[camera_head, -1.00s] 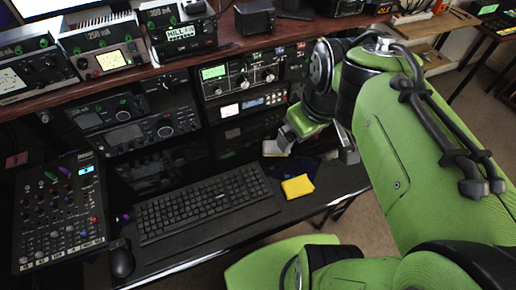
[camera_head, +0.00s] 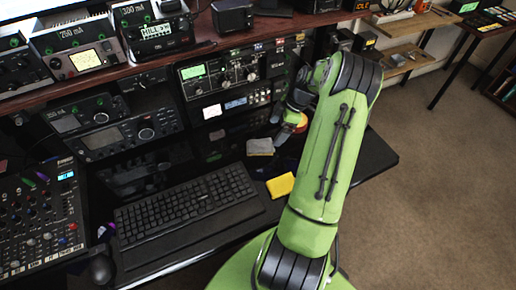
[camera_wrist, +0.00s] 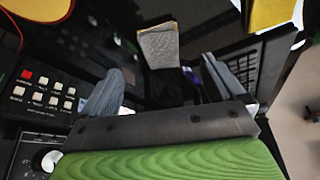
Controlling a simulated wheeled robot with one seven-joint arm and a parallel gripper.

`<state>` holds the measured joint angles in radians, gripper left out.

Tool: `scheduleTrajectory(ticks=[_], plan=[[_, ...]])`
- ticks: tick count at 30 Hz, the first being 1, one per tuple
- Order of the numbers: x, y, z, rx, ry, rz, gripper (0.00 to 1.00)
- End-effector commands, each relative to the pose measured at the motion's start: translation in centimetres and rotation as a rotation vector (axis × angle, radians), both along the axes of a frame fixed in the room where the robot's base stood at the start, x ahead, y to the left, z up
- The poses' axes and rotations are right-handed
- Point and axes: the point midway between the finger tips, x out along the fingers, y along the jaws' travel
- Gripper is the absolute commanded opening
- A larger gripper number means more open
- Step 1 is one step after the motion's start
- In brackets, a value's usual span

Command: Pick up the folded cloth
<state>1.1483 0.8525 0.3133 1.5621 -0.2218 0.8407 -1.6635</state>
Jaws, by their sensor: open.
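A black keyboard (camera_head: 186,207) lies left of both pieces. Radios (camera_head: 226,77) stand close behind the grey cloth, and a button panel (camera_wrist: 42,92) is close left of my gripper. A mixer (camera_head: 40,220) is at the far left. The desk's right end (camera_head: 375,155) looks bare.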

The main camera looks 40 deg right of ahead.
Motion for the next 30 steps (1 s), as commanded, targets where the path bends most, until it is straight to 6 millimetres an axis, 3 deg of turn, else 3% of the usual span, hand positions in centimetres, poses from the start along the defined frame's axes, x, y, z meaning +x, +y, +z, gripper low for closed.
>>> scheduleTrajectory(ticks=[1,7,13,22,30], plan=[[0.2,0.4,-1.3,0.003,0.002,0.002,0.96],[0.9,1.2,-3.6,0.001,0.002,0.000,0.96],[1.8,2.3,-7.0,0.002,0.002,0.001,0.96],[2.0,2.6,-7.8,-0.001,0.002,-0.001,0.96],[2.0,2.6,-7.7,-0.001,0.002,-0.001,0.54]])
